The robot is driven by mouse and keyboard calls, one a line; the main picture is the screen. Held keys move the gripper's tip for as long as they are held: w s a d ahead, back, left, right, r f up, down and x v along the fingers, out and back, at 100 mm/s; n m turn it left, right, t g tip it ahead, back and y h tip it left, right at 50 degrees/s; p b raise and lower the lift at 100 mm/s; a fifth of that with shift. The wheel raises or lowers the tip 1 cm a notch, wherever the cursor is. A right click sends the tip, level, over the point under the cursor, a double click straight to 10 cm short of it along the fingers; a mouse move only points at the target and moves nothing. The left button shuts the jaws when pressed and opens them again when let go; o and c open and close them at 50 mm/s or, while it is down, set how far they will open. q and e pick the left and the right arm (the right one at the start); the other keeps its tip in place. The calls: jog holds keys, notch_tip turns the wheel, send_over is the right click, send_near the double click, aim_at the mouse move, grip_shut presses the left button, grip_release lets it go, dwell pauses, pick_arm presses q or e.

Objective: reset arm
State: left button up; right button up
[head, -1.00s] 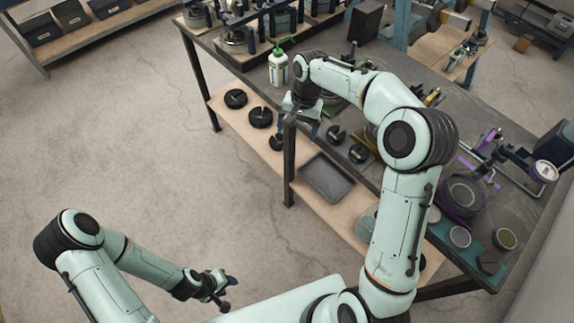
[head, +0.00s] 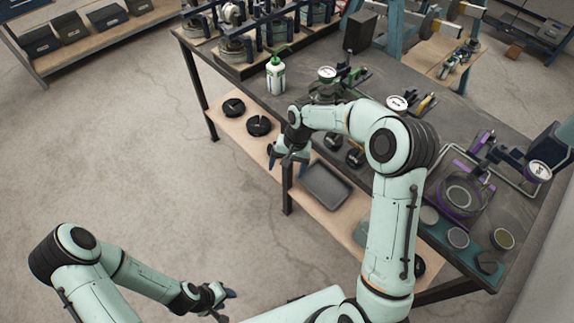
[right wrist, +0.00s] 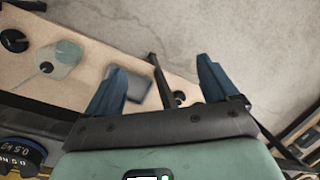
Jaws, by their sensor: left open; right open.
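My right arm reaches over the workbench from the front, bent at the elbow. My right gripper (head: 284,158) hangs at the bench's near edge, above the lower wooden shelf. In the right wrist view its two blue fingers (right wrist: 158,90) stand wide apart with nothing between them. My left gripper (head: 222,300) is low at the bottom of the head view, over the bare floor and clear of the bench. It is open, and I see nothing in it.
The dark workbench (head: 300,98) holds a white bottle (head: 275,77), a purple-framed lever device (head: 462,195) and other gauged lever devices. The lower shelf (head: 225,128) bears black slotted discs (head: 258,126) and a grey tray (head: 326,186). The floor at left is free.

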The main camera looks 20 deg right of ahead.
jog(key=s+a+f+n+y, duration=0.1)
jog(key=s+a+f, duration=0.1)
jog(key=s+f, duration=0.4)
jog(key=s+a+f, duration=0.2)
jog(key=s+f, duration=0.1)
jog(key=f, duration=0.6)
jog(key=s+a+f, duration=0.1)
jog(key=s+f, duration=0.3)
jog(key=s, duration=0.4)
jog(key=s+a+f, duration=0.1)
jog(key=s+f, duration=0.3)
jog(key=s, duration=0.5)
jog(key=shift+n, duration=0.4)
jog(key=shift+w, duration=0.2)
